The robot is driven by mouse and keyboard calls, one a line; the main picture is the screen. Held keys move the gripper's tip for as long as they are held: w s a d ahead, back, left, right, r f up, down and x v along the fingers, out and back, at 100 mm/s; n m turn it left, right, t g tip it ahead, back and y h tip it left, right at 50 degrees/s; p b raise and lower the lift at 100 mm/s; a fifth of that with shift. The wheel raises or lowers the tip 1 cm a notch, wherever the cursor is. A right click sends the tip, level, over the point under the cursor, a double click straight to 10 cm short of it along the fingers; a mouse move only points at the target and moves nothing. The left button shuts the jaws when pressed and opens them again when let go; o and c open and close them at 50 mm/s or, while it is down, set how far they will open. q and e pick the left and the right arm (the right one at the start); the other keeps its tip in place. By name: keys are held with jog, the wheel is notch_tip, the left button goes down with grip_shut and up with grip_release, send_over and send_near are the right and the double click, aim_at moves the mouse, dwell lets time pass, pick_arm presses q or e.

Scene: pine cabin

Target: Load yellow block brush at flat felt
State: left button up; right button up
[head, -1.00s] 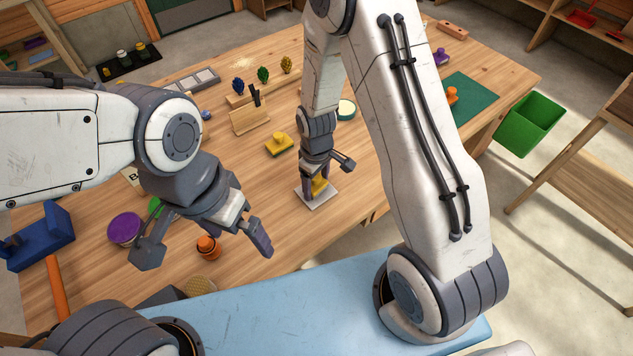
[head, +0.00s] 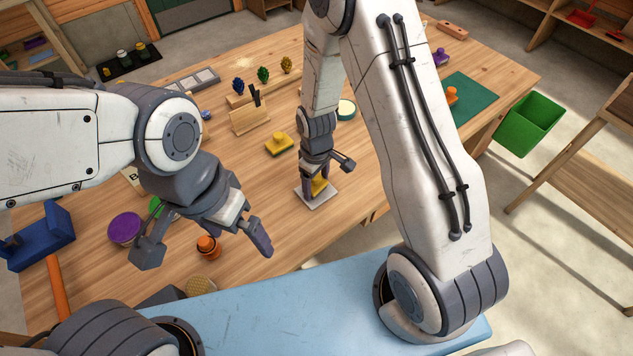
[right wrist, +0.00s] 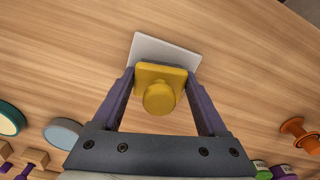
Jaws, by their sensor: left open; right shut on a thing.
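The yellow block brush (right wrist: 159,92) has a square base and a round knob. It sits between the fingers of my right gripper (right wrist: 160,103), which is shut on it. In the head view the brush (head: 319,186) is low over a pale square pad (head: 314,204), which looks like the flat felt. The pad (right wrist: 150,48) sticks out past the brush's far side in the right wrist view. I cannot tell whether the brush touches it. My left gripper (head: 205,256) is open and empty above the table's near left.
A wooden holder (head: 250,118), an orange knobbed piece (head: 207,246), a purple round lid (head: 125,229) and a green mat (head: 467,98) are on the table. Bare wood lies around the pad.

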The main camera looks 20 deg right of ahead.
jog(key=shift+r+p, duration=3.05)
jog(key=shift+r, duration=0.5)
jog(key=shift+f, duration=0.1)
